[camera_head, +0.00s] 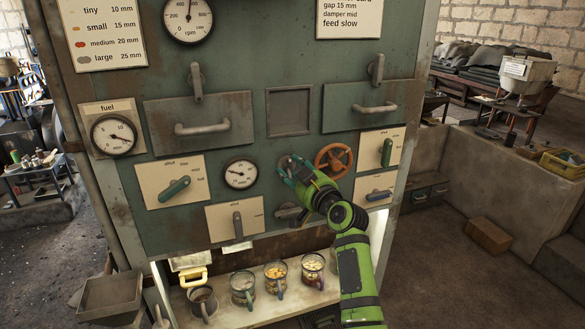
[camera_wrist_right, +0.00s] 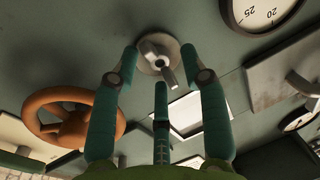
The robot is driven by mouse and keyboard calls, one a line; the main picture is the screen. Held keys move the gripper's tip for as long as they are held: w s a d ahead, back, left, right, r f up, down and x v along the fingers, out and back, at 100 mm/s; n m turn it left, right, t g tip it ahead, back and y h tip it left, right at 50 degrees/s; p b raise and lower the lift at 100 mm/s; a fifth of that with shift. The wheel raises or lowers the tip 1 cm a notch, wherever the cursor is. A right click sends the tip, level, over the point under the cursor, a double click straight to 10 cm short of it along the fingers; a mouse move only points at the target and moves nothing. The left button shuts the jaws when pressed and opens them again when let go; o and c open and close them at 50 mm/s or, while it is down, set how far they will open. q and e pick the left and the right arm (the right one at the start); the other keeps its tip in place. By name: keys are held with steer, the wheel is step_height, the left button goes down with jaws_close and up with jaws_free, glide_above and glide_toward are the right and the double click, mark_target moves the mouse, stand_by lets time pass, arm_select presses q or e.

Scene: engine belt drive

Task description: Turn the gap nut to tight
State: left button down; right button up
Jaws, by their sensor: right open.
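A round grey metal fitting with a protruding bar, which looks like the gap nut (camera_wrist_right: 157,60), is on the green panel in the wrist view. In the head view only a bit of it (camera_head: 284,160) shows behind my fingers. My right gripper (camera_head: 289,173) is in front of it, just right of a small round gauge (camera_head: 241,174). In the wrist view my right gripper (camera_wrist_right: 163,70) is open, with fingers on both sides of the nut and a third below it. I cannot tell whether they touch it. My left gripper is not in view.
An orange handwheel (camera_head: 333,160) is close to the right of my gripper. A grey lever (camera_head: 290,212) sits below it, partly behind my arm. Lever plates, drawers with handles and gauges fill the panel. Several mugs stand on the shelf (camera_head: 245,310) below.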

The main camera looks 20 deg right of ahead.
steer(key=shift+w, duration=0.25)
jaws_close()
